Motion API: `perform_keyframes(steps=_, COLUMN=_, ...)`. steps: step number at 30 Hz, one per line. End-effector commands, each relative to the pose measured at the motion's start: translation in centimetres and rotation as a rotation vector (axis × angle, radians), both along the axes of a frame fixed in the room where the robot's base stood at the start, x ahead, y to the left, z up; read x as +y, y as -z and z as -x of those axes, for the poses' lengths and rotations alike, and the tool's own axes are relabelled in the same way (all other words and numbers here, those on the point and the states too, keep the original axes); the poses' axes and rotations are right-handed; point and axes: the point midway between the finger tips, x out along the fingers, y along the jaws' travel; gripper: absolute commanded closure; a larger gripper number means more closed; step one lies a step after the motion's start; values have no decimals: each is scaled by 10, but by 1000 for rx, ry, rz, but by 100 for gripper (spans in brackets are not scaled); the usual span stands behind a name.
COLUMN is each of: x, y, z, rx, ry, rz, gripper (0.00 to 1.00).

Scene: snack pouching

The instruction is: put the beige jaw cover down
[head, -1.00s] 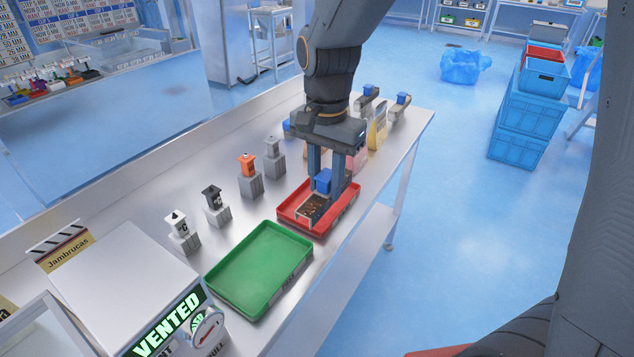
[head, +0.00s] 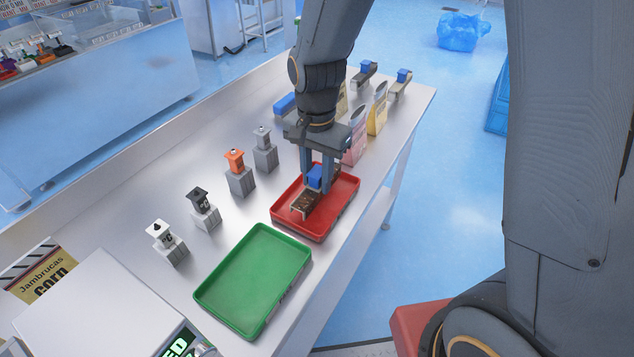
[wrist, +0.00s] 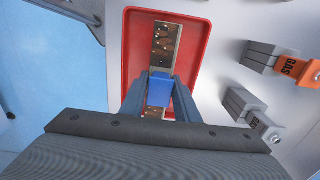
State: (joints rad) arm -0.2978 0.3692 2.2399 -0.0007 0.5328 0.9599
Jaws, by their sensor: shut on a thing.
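My gripper (head: 316,184) is shut on the blue grip block (head: 315,175) of the beige jaw cover (head: 304,203), a long narrow piece with a speckled dark brown upper face and pale edges. It is inside the outline of the red tray (head: 338,222), low over its floor; I cannot tell whether it touches. In the wrist view the blue block (wrist: 160,88) sits between the fingers, and the brown strip (wrist: 165,45) runs lengthwise along the red tray (wrist: 200,35). The part under the fingers is hidden.
An empty green tray (head: 255,275) stands next to the red tray. White, black, orange and grey pieces on grey blocks line the left (head: 205,215). Pouches (head: 377,115) and two blue-gripped pieces (head: 400,85) stand behind. A white scale (head: 100,310) is at the front left.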

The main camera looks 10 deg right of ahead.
Motion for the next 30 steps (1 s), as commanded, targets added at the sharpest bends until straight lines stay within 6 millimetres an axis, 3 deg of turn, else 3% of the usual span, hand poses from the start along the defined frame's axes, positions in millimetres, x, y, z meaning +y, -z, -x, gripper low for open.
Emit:
perform_keyframes(steps=6, x=0, y=21, z=0, rx=1, ry=1, rz=0, gripper=95)
perform_keyframes(steps=18, x=0, y=26, z=0, rx=0, ry=1, rz=0, gripper=95)
perform_keyframes(steps=19, x=0, y=26, z=0, rx=0, ry=1, rz=0, gripper=68)
perform_keyframes(steps=21, x=0, y=26, z=0, rx=0, ry=1, rz=0, gripper=56)
perform_keyframes(steps=22, x=0, y=26, z=0, rx=0, ry=1, rz=0, gripper=53)
perform_keyframes(steps=30, x=0, y=25, z=0, rx=0, ry=1, rz=0, gripper=53)
